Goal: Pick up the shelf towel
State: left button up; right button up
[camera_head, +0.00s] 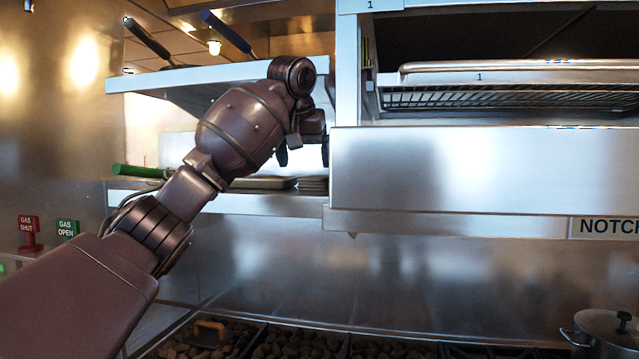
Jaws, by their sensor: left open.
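My left arm reaches up from the lower left, and its open gripper (304,157) points down over the lower shelf (240,203) on the left. Its two dark fingers are apart, with nothing visible between them. A flat tan thing (268,183) lies on that shelf below the gripper. A small layered stack (314,184) sits beside it, just under the fingers. I cannot tell for certain which of them is the towel. My forearm and wrist hide part of the shelf. My right gripper is not in view.
An upper shelf (170,79) with handled tools is behind my wrist. A green handle (138,171) sticks out at left. A broiler with a steel front panel (480,170) stands right of the gripper. A lidded pot (603,330) is lower right; coals (300,345) lie below.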

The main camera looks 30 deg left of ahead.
pick_arm(q)
jog(key=w+p, duration=0.1)
jog(key=w, duration=0.1)
jog(key=w+a+p, duration=0.1)
jog(key=w, duration=0.2)
jog(key=w+p, duration=0.1)
jog(key=w, duration=0.1)
jog(key=shift+w+a, duration=0.2)
jog(key=shift+a, duration=0.15)
jog(key=shift+w+a+p, duration=0.2)
jog(key=shift+w+p, duration=0.2)
jog(key=shift+w, duration=0.3)
jog(key=shift+w+a+f, duration=0.1)
jog(key=shift+w, duration=0.1)
jog(key=shift+w+f, duration=0.15)
jog(key=shift+f, duration=0.1)
jog(key=shift+p+x, duration=0.65)
jog(key=shift+x, duration=1.6)
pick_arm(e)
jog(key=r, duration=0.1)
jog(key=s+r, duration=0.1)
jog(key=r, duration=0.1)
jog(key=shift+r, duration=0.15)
pick_arm(q)
jog(key=c, duration=0.7)
